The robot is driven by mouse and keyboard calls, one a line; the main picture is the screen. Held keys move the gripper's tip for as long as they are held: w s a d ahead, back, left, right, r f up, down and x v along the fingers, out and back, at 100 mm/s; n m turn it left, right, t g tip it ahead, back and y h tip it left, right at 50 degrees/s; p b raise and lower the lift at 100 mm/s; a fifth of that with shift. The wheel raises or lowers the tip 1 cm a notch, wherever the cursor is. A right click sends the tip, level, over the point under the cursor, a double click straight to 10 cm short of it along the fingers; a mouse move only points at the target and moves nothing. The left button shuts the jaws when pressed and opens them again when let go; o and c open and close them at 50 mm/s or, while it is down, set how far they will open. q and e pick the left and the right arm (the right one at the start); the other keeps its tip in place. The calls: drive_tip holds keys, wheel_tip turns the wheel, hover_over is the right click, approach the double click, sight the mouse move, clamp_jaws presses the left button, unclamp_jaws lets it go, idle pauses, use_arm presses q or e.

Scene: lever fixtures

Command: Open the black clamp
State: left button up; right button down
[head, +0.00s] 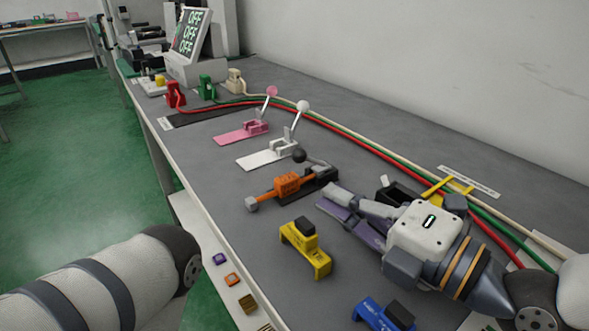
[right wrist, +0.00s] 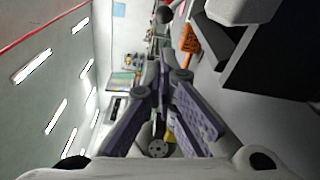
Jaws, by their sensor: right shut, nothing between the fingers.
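The black clamp (head: 322,179) is on the grey bench in the head view, partly behind an orange clamp-like piece. Its black ball knob (head: 299,156) is on the clamp's far left side, on a short low lever. A dark ball, apparently this knob, shows at the top of the right wrist view (right wrist: 163,14). My right gripper (head: 327,197) is shut and empty, with purple finger pads, just in front of and right of the clamp. I see no grip on the clamp. My left gripper is outside the view; only my left arm shows.
An orange piece (head: 287,184) lies beside the clamp. White (head: 268,155) and pink (head: 243,133) clamps stand farther back. Yellow (head: 306,252) and blue (head: 375,314) blocks are nearer. Red and green cables (head: 370,151) run along the wall side.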

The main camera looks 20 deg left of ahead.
sight(311, 159)
drive_tip(key=shift+a, duration=0.15)
drive_tip(key=x, duration=0.9)
drive_tip(key=shift+w+a, duration=0.25)
drive_tip(key=shift+a, duration=0.05)
drive_tip(key=r+m, duration=0.1)
drive_tip(key=w+d+r+m, duration=0.1)
drive_tip(key=r+m, duration=0.1)
drive_tip(key=shift+w+d+r+m+y+p, duration=0.15)
drive_tip(key=shift+w+m+y+p, duration=0.15)
drive_tip(key=shift+m+p, duration=0.1)
drive_tip(key=shift+w+d+r+m, duration=0.15)
drive_tip(key=shift+w+r+m, duration=0.05)
drive_tip(key=shift+m, duration=0.2)
drive_tip(key=shift+d+f, duration=0.1)
